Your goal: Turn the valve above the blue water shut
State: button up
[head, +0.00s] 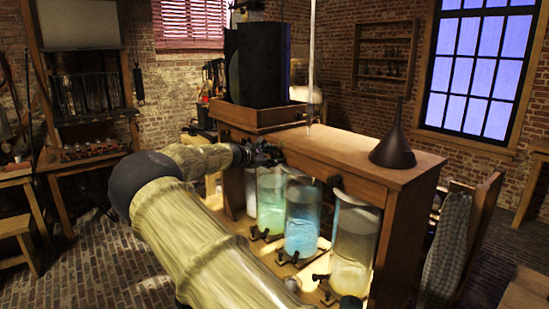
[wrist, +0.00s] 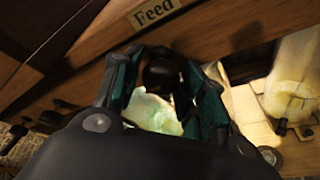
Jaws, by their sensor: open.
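The blue water stands in a glass jar (head: 301,222) in the row under the wooden bench, between a green-water jar (head: 270,205) and a pale yellow jar (head: 353,245). My gripper (head: 265,154) is at the bench's front upper edge, above the jars. In the wrist view my gripper (wrist: 163,85) is open, its fingers on either side of a dark round knob (wrist: 161,73) below the "Feed" label (wrist: 155,11). Contact with the knob is unclear. A pale greenish jar (wrist: 152,113) shows below it. I cannot tell for certain which jar this knob is above.
Another dark fitting (head: 333,181) is on the bench front, to the right. A dark funnel (head: 393,145) stands on the bench top (head: 340,150), with a black tank (head: 262,62) in a wooden tray behind. Small dark taps (head: 320,278) stick out low before the jars.

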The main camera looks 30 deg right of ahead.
jog(key=shift+d, duration=0.2)
jog(key=c, duration=0.8)
jog(key=shift+o, duration=0.2)
jog(key=shift+f, duration=0.15)
